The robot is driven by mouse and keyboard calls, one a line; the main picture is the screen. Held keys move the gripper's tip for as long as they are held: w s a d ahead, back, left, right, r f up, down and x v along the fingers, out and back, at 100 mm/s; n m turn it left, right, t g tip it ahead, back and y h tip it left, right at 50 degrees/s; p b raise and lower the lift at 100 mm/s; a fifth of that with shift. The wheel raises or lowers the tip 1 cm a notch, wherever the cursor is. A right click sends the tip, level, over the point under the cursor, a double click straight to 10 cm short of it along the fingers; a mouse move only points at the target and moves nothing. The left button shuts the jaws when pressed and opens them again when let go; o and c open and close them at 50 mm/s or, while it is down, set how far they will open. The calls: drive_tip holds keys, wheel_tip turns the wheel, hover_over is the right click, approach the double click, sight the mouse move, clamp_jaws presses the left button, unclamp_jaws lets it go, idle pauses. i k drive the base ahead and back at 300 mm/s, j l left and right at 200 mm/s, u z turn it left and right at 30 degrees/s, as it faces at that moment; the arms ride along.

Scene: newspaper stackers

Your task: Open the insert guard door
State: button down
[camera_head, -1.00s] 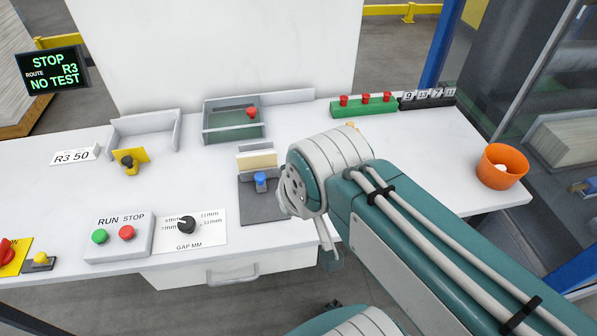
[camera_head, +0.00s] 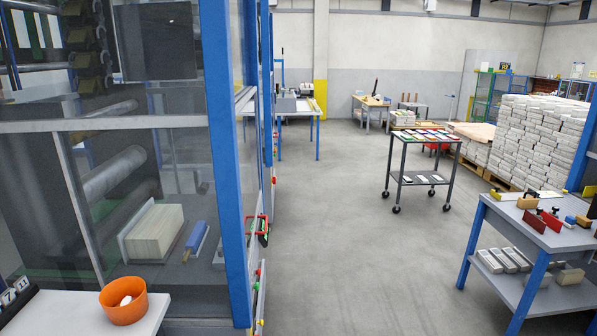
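A machine enclosure with clear panels fills the left side of the view. Its large clear panel (camera_head: 95,185) stands between a grey frame and a blue post (camera_head: 222,150), and appears closed. Behind it I see a stack of paper (camera_head: 155,232), a blue-handled item (camera_head: 196,237) and grey rollers. No label shows which panel is the insert guard door. Along the enclosure's aisle side, seen at a steep angle, are blue posts and a red and green fitting (camera_head: 262,230). My gripper is not in view.
An orange bowl (camera_head: 123,303) holding a white item stands on the white bench at lower left. The grey floor aisle (camera_head: 340,220) is clear. A dark cart (camera_head: 422,180) stands ahead, and a blue-legged table (camera_head: 540,232) with tools stands at right.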

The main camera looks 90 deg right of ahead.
sight(246, 112)
drive_tip(key=z, duration=1.55)
drive_tip(key=k+l+z, duration=0.2)
drive_tip(key=k+z, duration=0.3)
drive_tip(key=k+l+z, duration=0.2)
drive_tip(key=l+z, duration=0.15)
drive_tip(key=z, duration=0.15)
drive_tip(key=k+l, duration=0.15)
drive_tip(key=i+l, duration=0.35)
drive_tip(key=i, duration=0.2)
drive_tip(key=i+l+u, duration=0.1)
drive_tip(key=i+l, duration=0.25)
drive_tip(key=i, duration=0.25)
drive_tip(key=i+l, duration=0.4)
drive_tip(key=i, duration=0.15)
drive_tip(key=i+l+u, duration=0.1)
drive_tip(key=i+l, duration=0.3)
drive_tip(key=i, duration=0.15)
